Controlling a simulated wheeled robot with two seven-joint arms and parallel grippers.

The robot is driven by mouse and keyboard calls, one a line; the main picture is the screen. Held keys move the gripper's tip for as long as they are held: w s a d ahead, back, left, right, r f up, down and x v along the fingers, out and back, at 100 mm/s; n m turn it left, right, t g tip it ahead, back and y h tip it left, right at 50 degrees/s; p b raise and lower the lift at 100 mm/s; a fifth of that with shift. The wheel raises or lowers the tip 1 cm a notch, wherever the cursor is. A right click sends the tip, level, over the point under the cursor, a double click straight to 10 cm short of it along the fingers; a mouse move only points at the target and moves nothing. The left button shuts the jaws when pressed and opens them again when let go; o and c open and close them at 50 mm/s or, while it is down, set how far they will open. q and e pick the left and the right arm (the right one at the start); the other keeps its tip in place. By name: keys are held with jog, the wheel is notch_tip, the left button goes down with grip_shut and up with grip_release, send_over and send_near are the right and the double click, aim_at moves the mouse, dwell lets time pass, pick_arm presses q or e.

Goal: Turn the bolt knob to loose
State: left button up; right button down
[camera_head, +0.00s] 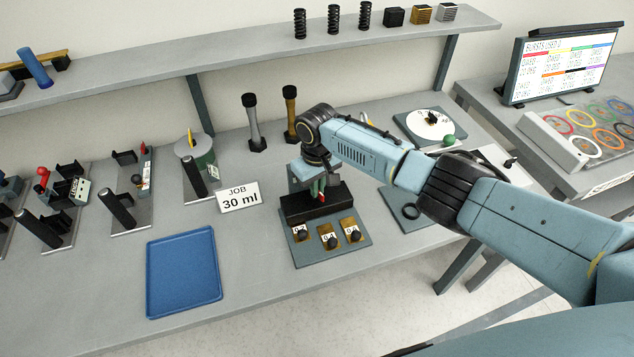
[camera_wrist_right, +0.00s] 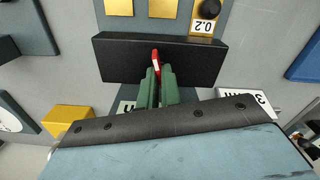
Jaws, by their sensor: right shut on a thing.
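A black block (camera_head: 311,203) stands on a dark grey-blue plate (camera_head: 339,253) in the middle of the bench. My right gripper (camera_head: 319,187) reaches down to it with green fingers. In the right wrist view my gripper (camera_wrist_right: 155,85) is shut on a small red-tipped piece (camera_wrist_right: 155,57) at the block. The fingers hide most of this piece, and I cannot tell whether it is the bolt knob. Three brass squares with black knobs and number labels sit in front of the block; one knob (camera_head: 330,242) is in the middle. My left gripper is not in view.
A blue tray (camera_head: 184,272) lies to the left, with bare bench around it. A "JOB 30 ml" sign (camera_head: 239,197) stands behind it. Two dark-topped posts stand at the back.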

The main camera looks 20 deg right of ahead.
jog(key=n, duration=0.3)
jog(key=shift+n+p, duration=0.3)
jog(key=shift+n, duration=0.1)
jog(key=n, duration=0.3)
jog(key=shift+n, duration=0.3)
jog(key=n, duration=0.3)
jog(key=shift+n, duration=2)
jog(key=shift+r, duration=0.1)
jog(key=c, duration=1.6)
grip_release()
notch_tip(320, 180, up, 13)
jog(key=shift+r, duration=0.15)
